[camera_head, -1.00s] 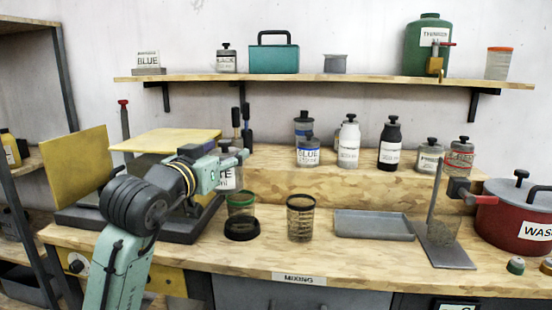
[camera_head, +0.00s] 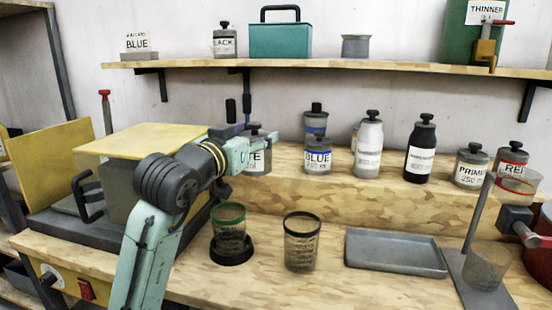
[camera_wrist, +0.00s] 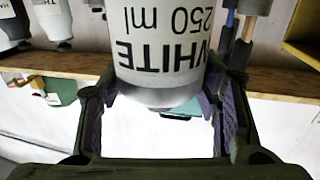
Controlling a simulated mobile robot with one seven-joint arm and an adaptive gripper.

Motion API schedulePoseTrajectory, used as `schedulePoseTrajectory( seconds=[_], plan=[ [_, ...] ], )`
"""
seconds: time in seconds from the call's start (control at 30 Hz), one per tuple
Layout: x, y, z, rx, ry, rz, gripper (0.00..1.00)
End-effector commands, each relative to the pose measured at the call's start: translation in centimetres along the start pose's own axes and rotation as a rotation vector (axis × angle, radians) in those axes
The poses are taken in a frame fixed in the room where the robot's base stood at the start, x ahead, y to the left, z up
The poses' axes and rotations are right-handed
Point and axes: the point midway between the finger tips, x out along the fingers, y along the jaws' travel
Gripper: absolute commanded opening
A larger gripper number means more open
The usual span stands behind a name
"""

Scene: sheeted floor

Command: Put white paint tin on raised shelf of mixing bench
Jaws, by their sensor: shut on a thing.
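The white paint tin (camera_head: 258,158) has a label ending in "TE" in the head view. It fills the top middle of the wrist view (camera_wrist: 165,45), where its label reads "WHITE 250 ml" upside down. My gripper (camera_head: 243,154) is shut on the tin; in the wrist view its two pads (camera_wrist: 163,92) press on the tin's sides. The tin looks upright at the left end of the bench's raised shelf (camera_head: 340,205). I cannot tell whether its base touches the wood.
On the raised shelf to the right stand a blue tin (camera_head: 318,156), a pale bottle (camera_head: 368,150), a black-topped bottle (camera_head: 419,155) and a primer tin (camera_head: 470,168). Two mesh-like cups (camera_head: 302,245) and a grey tray (camera_head: 395,252) are in front. A wall shelf (camera_head: 330,66) hangs above.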

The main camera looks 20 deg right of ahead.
Motion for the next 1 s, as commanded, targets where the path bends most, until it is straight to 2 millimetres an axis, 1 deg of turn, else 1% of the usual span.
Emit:
schedulePoseTrajectory(
  seconds=[0.07,0.17,0.4,0.5,0.6,0.7,0.83,0.93,1.0],
  plan=[
    [1.0,-0.2,-0.2,-0.001,0.001,0.002,0.16],
    [3.2,-0.7,-0.1,-0.003,-0.002,0.000,0.16],
    [9.5,-2.0,0.3,-0.002,-0.002,0.001,0.16],
    [11.9,-2.6,0.6,-0.001,-0.001,0.000,0.16],
    [13.8,-3.0,0.9,-0.001,0.000,0.000,0.16],
    [14.9,-3.3,1.1,0.001,0.002,0.000,0.16],
    [15.4,-3.4,1.5,0.001,0.001,-0.001,0.16],
    [15.4,-3.4,2.4,-0.001,0.000,-0.001,0.16],
    [15.3,-3.5,3.4,-0.003,-0.001,-0.001,0.16]
  ],
)
